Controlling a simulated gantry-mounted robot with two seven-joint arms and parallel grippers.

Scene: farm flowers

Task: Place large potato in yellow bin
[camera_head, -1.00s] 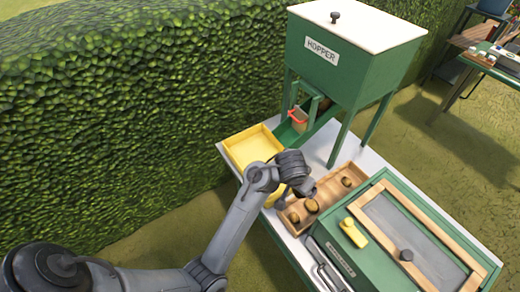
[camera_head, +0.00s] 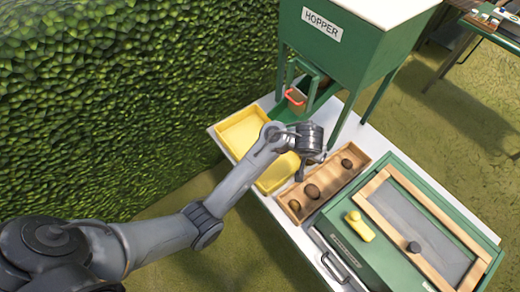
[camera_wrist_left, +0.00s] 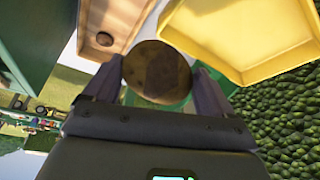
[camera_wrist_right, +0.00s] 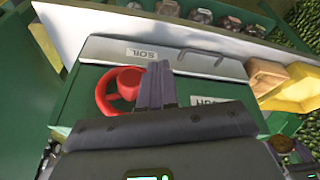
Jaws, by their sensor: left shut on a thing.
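My left gripper (camera_wrist_left: 155,88) is shut on a large round brown potato (camera_wrist_left: 157,72), seen from close in the left wrist view. In the head view my left gripper (camera_head: 301,174) hangs near the boundary between the wooden tray (camera_head: 333,197) and the front yellow bin (camera_head: 270,183); the held potato is not clear there. A yellow bin (camera_wrist_left: 220,70) lies just beyond and right of the potato in the left wrist view. A second yellow bin (camera_head: 240,132) sits farther back. My right gripper (camera_wrist_right: 155,84) is shut and empty, in front of a red wheel (camera_wrist_right: 122,88).
Several dark potatoes, one of them (camera_head: 312,191), lie in the wooden tray. A green box with a framed lid (camera_head: 400,235) takes up the table's right. A hedge (camera_head: 130,90) borders the left.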

